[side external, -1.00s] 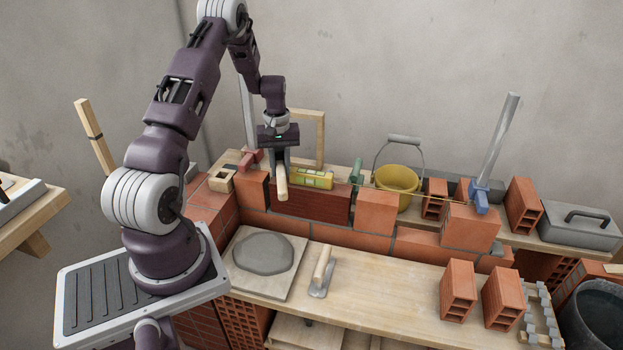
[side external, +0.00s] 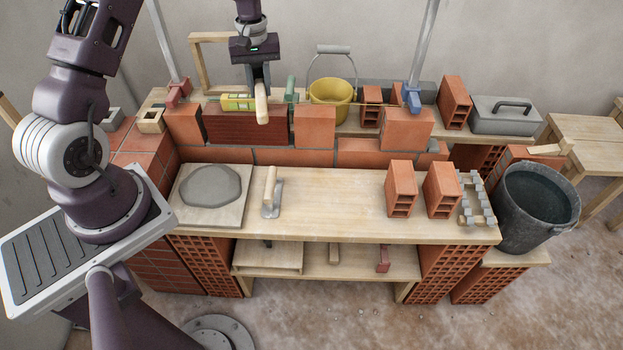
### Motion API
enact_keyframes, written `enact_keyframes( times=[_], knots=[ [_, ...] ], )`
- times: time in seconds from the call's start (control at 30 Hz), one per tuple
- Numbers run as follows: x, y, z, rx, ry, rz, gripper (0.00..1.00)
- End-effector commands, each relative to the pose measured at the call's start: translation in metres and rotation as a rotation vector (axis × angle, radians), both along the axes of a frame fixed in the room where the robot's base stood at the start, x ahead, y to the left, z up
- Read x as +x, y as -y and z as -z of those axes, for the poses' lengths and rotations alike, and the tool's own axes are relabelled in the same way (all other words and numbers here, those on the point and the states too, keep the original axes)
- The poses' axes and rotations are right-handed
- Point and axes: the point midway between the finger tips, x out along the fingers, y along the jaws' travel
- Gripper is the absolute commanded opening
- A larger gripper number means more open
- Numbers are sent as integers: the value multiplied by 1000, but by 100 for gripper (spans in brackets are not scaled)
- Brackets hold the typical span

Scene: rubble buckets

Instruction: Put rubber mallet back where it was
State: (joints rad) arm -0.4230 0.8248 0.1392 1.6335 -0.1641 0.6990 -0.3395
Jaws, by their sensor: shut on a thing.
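My gripper (side external: 261,88) is shut on a pale wooden handle (side external: 262,108), seemingly the rubber mallet's. It holds the handle above the dark red brick (side external: 238,129) in the wall, just right of the yellow-green level (side external: 237,102). The handle points toward the camera. No mallet head can be made out; it may be hidden behind the jaws. I cannot tell whether the handle touches anything below.
A green-handled item (side external: 290,90) and a yellow bucket (side external: 331,93) stand close on the right. A string runs along the wall between red (side external: 178,94) and blue (side external: 411,98) pole clamps. A trowel (side external: 271,196) lies on the bench (side external: 330,205), whose middle is clear.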

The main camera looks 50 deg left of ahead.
Motion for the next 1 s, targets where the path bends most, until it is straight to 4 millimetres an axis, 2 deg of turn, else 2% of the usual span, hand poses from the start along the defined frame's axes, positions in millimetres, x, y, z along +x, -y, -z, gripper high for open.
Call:
enact_keyframes(
  times=[0.03, 0.2, 0.3, 0.53, 0.77, 1.0],
  knots=[
    [9, 20, 0, 0, 0, 31, 0],
    [27, 77, 0, -1, -1, 111, 0],
    [33, 102, 0, -1, -1, 144, 0],
    [40, 148, 0, -3, -2, 205, 0],
    [38, 146, 52, -5, -9, 201, 0],
    [38, 146, 125, -5, -8, 200, 0]
  ],
)
